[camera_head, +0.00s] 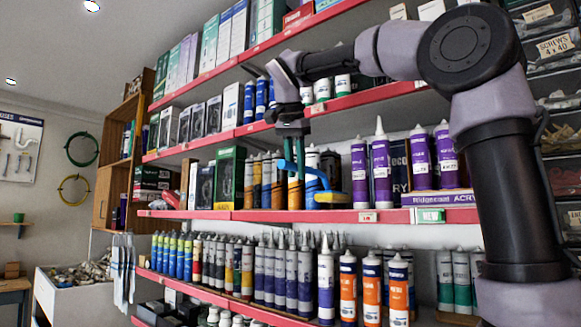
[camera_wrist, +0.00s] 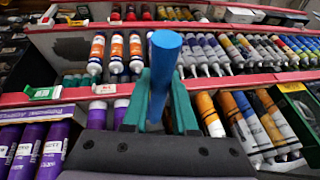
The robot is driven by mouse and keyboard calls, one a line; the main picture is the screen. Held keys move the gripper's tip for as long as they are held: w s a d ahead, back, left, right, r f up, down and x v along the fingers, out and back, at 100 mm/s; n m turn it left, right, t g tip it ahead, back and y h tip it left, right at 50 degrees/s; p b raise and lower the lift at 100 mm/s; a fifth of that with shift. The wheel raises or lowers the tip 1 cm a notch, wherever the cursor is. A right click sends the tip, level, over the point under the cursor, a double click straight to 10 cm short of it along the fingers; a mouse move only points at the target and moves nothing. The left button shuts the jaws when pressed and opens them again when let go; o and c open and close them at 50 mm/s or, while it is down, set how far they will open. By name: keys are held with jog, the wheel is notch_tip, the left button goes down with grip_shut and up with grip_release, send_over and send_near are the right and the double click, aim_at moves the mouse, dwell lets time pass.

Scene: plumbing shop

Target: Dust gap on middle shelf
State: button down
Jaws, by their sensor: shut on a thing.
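My gripper (camera_head: 294,148) is in front of the middle shelf (camera_head: 300,215), shut on the blue handle of a duster (camera_head: 289,168). The handle also shows in the wrist view (camera_wrist: 165,50) between green fingers (camera_wrist: 160,95). The duster's blue and yellow head (camera_head: 331,197) is low, close to the shelf board, by the gap between brown-and-white cartridges (camera_head: 266,180) on the left and purple tubes (camera_head: 381,165) on the right. I cannot tell whether the head touches the board. It is hidden in the wrist view.
A purple-labelled box (camera_head: 440,198) with more purple tubes stands to the right on the shelf. Orange-and-white tubes (camera_head: 348,290) and dark grey tubes (camera_head: 291,280) line the shelf below. Bottles (camera_head: 342,84) stand on the shelf above. Free room in the gap is narrow.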

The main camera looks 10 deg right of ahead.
aim_at(278, 162)
jog(key=shift+w+d, duration=3.1)
jog(key=shift+d, duration=0.05)
jog(key=shift+w+d+f, duration=0.6)
jog(key=shift+f, duration=0.25)
jog(key=shift+w+d+f, duration=0.6)
jog(key=shift+f, duration=0.2)
jog(key=shift+s+a+r, duration=0.45)
jog(key=shift+s+a, duration=0.15)
jog(key=shift+s+a+r, duration=0.4)
jog(key=shift+s+a, duration=0.15)
jog(key=shift+a, duration=0.05)
jog(key=shift+r, duration=0.65)
jog(key=shift+s+a+r, duration=0.1)
jog(key=shift+s+r, duration=0.05)
jog(key=shift+r, duration=0.05)
jog(key=shift+s+a, duration=5.55)
